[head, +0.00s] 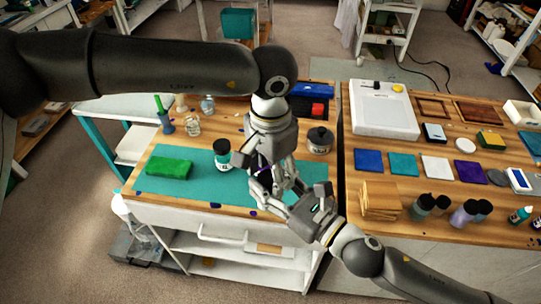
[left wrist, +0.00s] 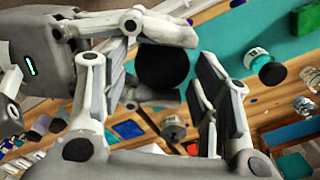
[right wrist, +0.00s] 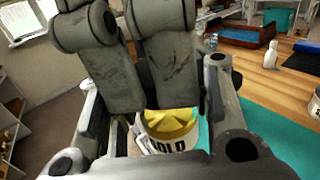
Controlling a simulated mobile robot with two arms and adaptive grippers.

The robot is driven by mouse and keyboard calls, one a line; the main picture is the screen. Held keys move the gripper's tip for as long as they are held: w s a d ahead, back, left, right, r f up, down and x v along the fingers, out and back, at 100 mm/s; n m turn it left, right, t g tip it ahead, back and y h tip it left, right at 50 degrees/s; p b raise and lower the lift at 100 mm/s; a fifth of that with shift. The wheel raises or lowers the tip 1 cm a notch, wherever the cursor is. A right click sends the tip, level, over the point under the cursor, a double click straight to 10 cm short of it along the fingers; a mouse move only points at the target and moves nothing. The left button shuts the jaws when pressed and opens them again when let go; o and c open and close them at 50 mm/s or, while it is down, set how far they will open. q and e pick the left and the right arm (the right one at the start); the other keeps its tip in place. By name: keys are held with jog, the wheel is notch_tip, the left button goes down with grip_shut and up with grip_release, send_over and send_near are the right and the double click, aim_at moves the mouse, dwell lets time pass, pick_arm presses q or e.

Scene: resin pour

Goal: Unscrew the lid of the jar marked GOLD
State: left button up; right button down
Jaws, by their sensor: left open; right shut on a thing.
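The jar marked GOLD (right wrist: 180,145) shows in the right wrist view, with yellow under the rim and part of its label readable. My right gripper (head: 268,188) is shut on it above the bench. Its black round lid (left wrist: 163,67) shows from above in the left wrist view, between the fingers of my left gripper (head: 266,166). The left gripper is open and points down over the jar, its fingers on both sides of the lid with a visible gap. In the head view the grippers mostly hide the jar. The seam between lid and jar is hidden.
A teal jar (head: 222,154) and a grey jar (head: 320,140) with dark lids stand on either side of the grippers. A green block (head: 169,168) lies on the teal mat (head: 190,193). A wooden table (head: 420,160) with tiles and bottles stands to the right.

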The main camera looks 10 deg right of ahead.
pick_arm(q)
jog(key=shift+f, duration=0.45)
jog(key=c, duration=0.7)
jog(key=o, duration=0.9)
